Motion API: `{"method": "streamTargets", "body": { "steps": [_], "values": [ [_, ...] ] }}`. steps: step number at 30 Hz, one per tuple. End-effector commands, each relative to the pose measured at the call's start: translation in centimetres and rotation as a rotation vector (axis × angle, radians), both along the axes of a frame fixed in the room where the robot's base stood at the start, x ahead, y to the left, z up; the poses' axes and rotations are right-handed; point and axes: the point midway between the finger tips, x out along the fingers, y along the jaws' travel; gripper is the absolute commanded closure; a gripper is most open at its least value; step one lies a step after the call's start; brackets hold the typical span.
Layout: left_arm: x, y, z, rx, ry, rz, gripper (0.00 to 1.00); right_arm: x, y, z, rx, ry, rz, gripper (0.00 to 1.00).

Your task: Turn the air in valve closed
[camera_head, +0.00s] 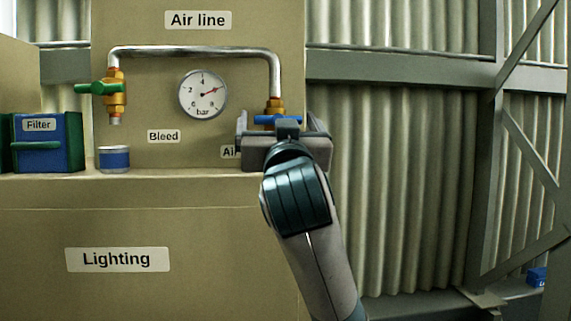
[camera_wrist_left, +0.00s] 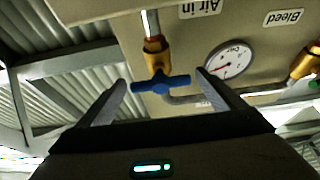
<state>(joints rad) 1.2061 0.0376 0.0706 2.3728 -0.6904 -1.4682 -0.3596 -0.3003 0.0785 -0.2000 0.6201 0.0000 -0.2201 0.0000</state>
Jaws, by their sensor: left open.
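The air in valve has a blue bar handle (camera_head: 291,119) on a brass body (camera_head: 275,106), at the right end of the metal pipe. The "Air in" label (camera_head: 228,152) is partly hidden behind my left gripper. My left gripper (camera_head: 280,120) is open in front of the valve, one finger to each side of the handle. In the left wrist view the blue handle (camera_wrist_left: 160,85) lies crosswise between the open fingertips (camera_wrist_left: 161,79), nearly spanning the gap. I see no clear contact with either finger. My right gripper is not in view.
A pressure gauge (camera_head: 203,95) with a red needle pointing right hangs left of the valve. The green-handled bleed valve (camera_head: 97,88) sits farther left, above a small cup (camera_head: 115,159). A filter box (camera_head: 47,143) stands at the left on the ledge (camera_head: 190,185).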

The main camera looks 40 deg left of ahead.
Motion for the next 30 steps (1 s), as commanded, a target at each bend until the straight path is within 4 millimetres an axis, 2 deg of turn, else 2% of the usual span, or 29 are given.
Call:
{"method": "streamTargets", "body": {
  "steps": [1, 15, 21, 30],
  "values": [
    [-0.7, -0.7, -1.0, -0.002, -0.005, -0.004, 0.11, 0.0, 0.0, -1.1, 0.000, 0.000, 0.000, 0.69],
    [-6.2, -7.1, -4.4, -0.002, -0.002, -0.004, 0.11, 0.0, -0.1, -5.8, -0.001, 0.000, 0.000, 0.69],
    [-7.3, -8.3, -4.8, -0.001, -0.001, -0.002, 0.11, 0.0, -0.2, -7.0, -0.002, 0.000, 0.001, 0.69],
    [-7.7, -8.7, -4.9, -0.001, 0.001, 0.000, 0.11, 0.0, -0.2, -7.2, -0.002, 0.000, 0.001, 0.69]
  ]
}}
